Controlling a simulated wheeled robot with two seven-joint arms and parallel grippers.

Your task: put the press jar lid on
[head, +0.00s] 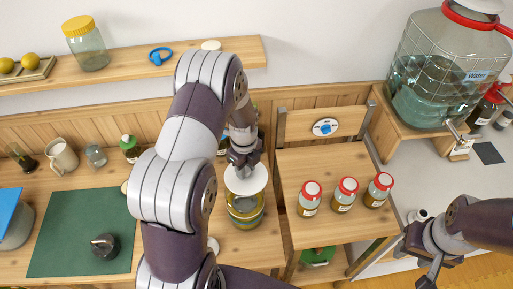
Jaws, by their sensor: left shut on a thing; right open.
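The white round lid (250,184) is under my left gripper (244,166), which is shut on it from above. Below it is the glass jar (245,215), standing upright on the wooden counter, with yellow and green showing in its wall. The lid covers the jar's mouth in the head view; I cannot tell whether it touches the rim or hangs just above. My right gripper (425,262) is open and empty at the lower right, away from the jar. My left arm hides part of the counter left of the jar.
Three red-lidded jars (346,195) stand on a wooden stand right of the jar. A large water dispenser (435,75) is at the upper right. A green mat (75,235) with a dark knob-like item (104,246) lies at left. A mug (62,158) stands behind it.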

